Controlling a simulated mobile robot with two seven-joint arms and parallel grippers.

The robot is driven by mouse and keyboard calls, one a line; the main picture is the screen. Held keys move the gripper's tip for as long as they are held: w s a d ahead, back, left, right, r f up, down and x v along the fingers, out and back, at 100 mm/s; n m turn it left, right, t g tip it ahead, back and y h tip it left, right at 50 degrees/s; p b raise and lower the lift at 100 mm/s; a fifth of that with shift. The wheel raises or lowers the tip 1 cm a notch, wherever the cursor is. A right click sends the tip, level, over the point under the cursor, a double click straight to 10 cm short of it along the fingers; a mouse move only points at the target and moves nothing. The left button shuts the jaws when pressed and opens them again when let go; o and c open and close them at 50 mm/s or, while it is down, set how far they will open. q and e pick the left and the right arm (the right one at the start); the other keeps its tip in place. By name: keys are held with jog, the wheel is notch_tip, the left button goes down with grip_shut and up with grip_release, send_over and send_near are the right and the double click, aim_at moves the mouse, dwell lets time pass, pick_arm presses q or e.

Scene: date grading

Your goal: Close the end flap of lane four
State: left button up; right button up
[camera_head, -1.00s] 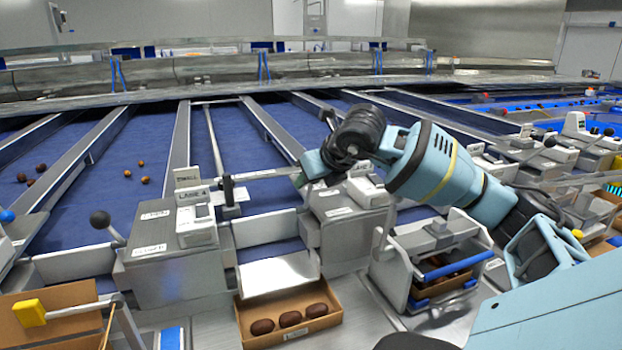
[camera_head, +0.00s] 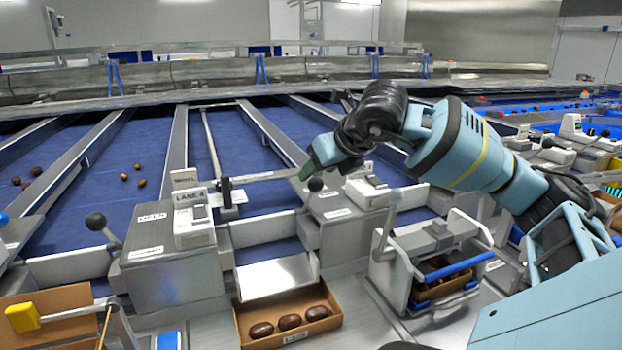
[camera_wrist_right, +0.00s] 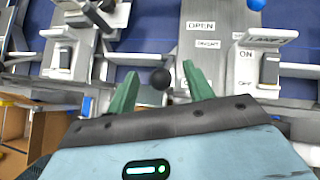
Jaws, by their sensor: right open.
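The sign reading LANE 4 (camera_head: 190,200) stands on a grey control box left of a blue belt. At that belt's end, a pale metal flap (camera_head: 277,277) slopes down toward a carton of dates. A lever with a black ball knob (camera_head: 315,185) stands by the box right of this lane. My right gripper (camera_head: 306,170) is open just above the knob in the head view. In the right wrist view, the black knob (camera_wrist_right: 160,78) appears between the green fingertips, with gaps on both sides. Contact cannot be told. My left gripper is not in view.
The open carton (camera_head: 289,318) below the flap holds three dates. Another black-knobbed lever (camera_head: 96,222) stands at the left. A white-framed unit with a blue bar (camera_head: 455,266) is under my right arm. Several loose dates lie on the left belts.

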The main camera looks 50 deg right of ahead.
jog(key=shift+v, duration=1.2)
